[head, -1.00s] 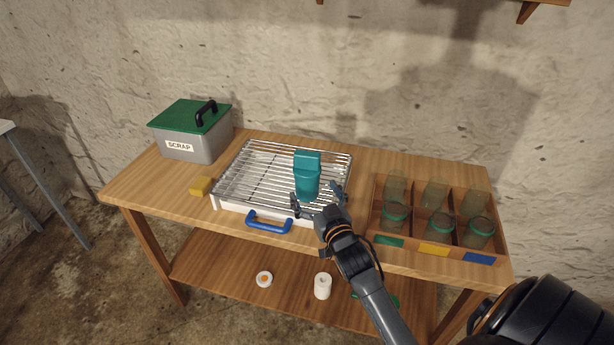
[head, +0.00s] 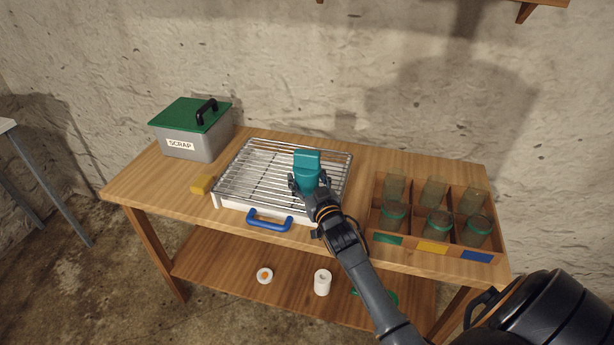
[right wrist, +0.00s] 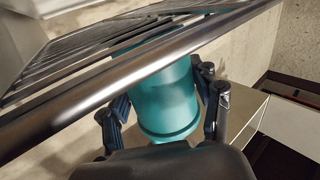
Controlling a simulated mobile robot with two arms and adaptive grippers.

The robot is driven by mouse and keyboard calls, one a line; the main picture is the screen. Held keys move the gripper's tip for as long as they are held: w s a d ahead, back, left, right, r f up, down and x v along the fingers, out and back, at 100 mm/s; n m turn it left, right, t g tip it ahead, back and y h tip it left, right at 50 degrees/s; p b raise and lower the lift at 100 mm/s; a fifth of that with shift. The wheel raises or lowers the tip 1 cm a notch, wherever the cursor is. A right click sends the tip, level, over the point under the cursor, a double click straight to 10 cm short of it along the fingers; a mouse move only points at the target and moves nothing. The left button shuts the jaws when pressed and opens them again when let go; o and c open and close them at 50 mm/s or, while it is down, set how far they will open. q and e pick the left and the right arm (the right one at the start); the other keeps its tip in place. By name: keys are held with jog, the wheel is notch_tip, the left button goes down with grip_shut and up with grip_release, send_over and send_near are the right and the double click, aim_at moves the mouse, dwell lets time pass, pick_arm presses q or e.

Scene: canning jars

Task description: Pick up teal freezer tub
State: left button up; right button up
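The teal freezer tub (head: 307,165) stands upright on the wire rack (head: 250,160) of a white tray on the bench. My right gripper (head: 310,184) has come in from the front, with its fingers at either side of the tub's lower part. In the right wrist view the tub (right wrist: 168,100) lies between the two spread fingers (right wrist: 165,108), with narrow gaps seeming to show beside it. A rack bar crosses the tub in that view. The gripper hides the tub's base in the head view. My left gripper is out of view.
A blue handle (head: 270,222) juts from the tray's front. A divided wooden crate (head: 410,247) of glass jars stands right.

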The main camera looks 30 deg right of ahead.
jog(key=shift+c, duration=1)
